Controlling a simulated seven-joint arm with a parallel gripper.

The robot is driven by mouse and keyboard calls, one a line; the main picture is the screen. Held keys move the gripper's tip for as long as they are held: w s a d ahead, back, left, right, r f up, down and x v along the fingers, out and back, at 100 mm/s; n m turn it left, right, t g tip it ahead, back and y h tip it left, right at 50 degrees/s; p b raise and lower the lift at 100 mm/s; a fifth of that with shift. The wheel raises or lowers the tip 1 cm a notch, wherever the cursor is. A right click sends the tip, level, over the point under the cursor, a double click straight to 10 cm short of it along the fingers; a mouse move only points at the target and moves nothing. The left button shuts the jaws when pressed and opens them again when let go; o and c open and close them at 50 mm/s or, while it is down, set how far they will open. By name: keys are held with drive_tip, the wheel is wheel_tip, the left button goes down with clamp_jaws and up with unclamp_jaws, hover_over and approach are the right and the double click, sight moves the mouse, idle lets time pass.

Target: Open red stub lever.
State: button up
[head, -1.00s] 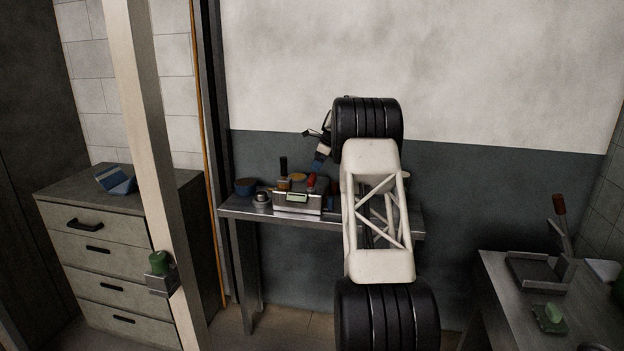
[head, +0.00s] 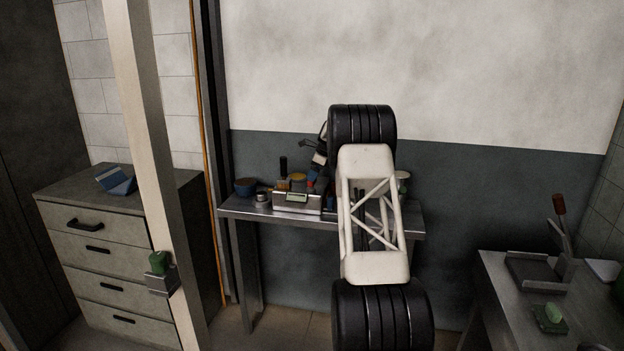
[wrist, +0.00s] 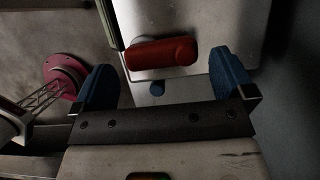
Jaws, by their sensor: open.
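The red stub lever (wrist: 162,54) shows in the wrist view as a short red cylinder lying sideways over a light metal box (wrist: 220,20). My gripper (wrist: 165,80) is open, with one blue fingertip at each side of the picture and the lever between and just ahead of them. I cannot tell whether either finger touches it. In the head view the lever (head: 311,178) is a small red spot on the box at the bench, partly hidden by my gripper (head: 316,172) and arm.
A pale post (head: 150,130) with a green knob (head: 158,262) stands left. A red-handled lever (head: 559,205) stands on the right counter (head: 500,290). In the wrist view a pinkish-red round thing (wrist: 64,75) lies left.

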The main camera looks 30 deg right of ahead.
drive_tip(key=shift+x, duration=1.6)
drive_tip(key=c, duration=0.7)
